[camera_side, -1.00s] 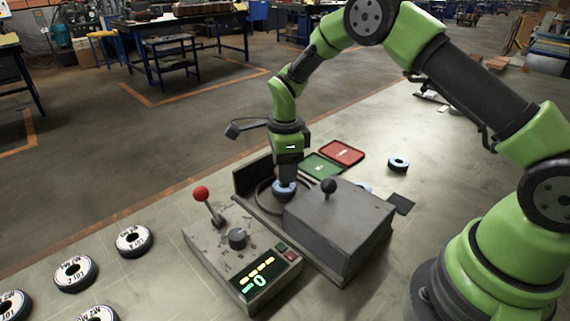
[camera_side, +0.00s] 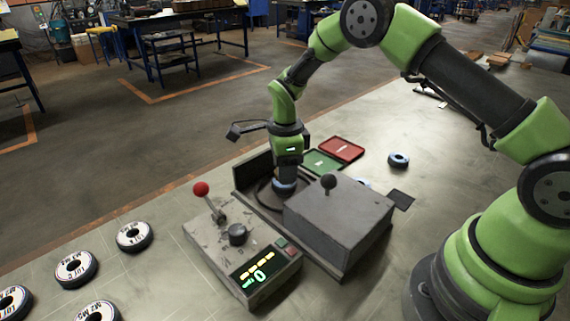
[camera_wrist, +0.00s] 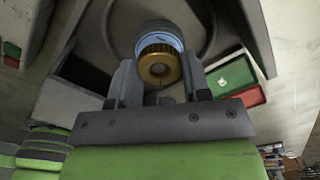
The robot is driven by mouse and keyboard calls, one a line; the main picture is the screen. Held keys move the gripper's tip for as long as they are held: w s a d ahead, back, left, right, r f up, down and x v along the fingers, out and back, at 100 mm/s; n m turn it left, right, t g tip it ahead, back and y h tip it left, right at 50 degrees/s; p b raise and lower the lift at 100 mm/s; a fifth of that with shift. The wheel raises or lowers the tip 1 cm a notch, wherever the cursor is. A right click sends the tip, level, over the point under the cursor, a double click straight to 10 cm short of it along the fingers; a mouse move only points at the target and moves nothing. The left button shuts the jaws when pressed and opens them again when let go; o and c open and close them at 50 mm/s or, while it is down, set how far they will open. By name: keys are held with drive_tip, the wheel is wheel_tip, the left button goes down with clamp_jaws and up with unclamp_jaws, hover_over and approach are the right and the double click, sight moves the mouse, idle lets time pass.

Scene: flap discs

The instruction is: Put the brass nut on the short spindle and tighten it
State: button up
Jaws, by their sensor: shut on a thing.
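The brass nut (camera_wrist: 160,66) shows in the wrist view between the fingers of my gripper (camera_wrist: 158,72), which is shut on it. Right beyond the nut is a round piece with a pale blue face (camera_wrist: 158,42), set in a dark round housing. I cannot tell whether the nut touches it or sits on a thread; the spindle is hidden. In the side view my gripper (camera_side: 284,176) points straight down inside the guard of the grey machine (camera_side: 338,222), just above a blue-rimmed piece (camera_side: 283,187).
A control box (camera_side: 243,262) with a red-knobbed lever (camera_side: 201,189) and lit display stands in front. Green (camera_side: 324,162) and red (camera_side: 341,149) trays lie behind. A small blue-faced ring (camera_side: 398,159) lies to the right. Several labelled discs (camera_side: 75,268) lie at left.

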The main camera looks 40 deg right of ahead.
drive_tip(key=shift+f, duration=0.5)
drive_tip(key=m, duration=0.6)
drive_tip(key=shift+m, duration=0.4)
drive_tip(key=m, duration=0.5)
drive_tip(key=shift+f, duration=0.1)
drive_tip(key=o, duration=1.1)
